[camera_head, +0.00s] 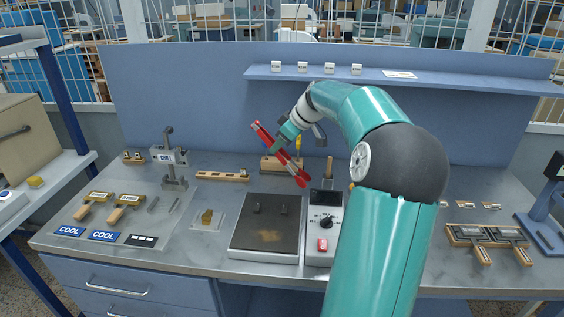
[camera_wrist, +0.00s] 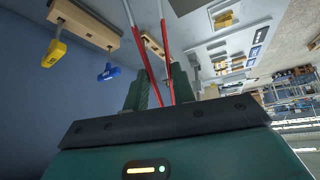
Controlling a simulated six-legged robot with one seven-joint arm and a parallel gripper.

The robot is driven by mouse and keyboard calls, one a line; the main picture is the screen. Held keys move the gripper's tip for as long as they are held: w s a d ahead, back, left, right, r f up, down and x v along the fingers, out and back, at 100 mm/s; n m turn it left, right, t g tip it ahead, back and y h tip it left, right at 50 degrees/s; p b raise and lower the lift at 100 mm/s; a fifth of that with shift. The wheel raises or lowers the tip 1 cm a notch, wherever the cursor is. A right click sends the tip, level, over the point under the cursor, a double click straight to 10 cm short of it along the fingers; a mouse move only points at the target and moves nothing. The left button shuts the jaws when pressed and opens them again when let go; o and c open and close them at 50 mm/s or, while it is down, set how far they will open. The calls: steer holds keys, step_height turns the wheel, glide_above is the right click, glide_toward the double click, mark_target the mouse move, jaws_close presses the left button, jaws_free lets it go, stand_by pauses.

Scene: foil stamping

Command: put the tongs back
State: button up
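The red-handled tongs (camera_head: 266,137) are in my gripper (camera_head: 284,144), held tilted above the back of the bench, left of my arm. In the wrist view the two red legs of the tongs (camera_wrist: 148,62) lie between the green fingers of my gripper (camera_wrist: 162,88), with the pale metal ends pointing away. A wooden rack (camera_head: 268,164) stands on the bench behind the tongs, partly hidden by them. The wrist view shows a wooden rack (camera_wrist: 84,24) with a yellow-handled tool (camera_wrist: 54,53) and a blue-handled tool (camera_wrist: 109,73) hanging from it.
A hot plate (camera_head: 265,236) and a control box (camera_head: 321,222) stand below the tongs. A long wooden holder (camera_head: 222,176) and a "DELI" stand (camera_head: 172,158) are to the left. A blue shelf (camera_head: 440,82) runs along the back panel.

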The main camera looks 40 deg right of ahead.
steer(key=w+d+f, duration=0.3)
steer(key=d+f, duration=0.1)
steer(key=f, duration=0.5)
steer(key=shift+w+d+f, duration=0.2)
steer(key=shift+w+d, duration=0.1)
steer(key=shift+w, duration=0.05)
steer(key=shift+f, duration=0.25)
steer(key=shift+f, duration=0.35)
steer(key=o, duration=0.6)
steer(key=shift+c, duration=0.2)
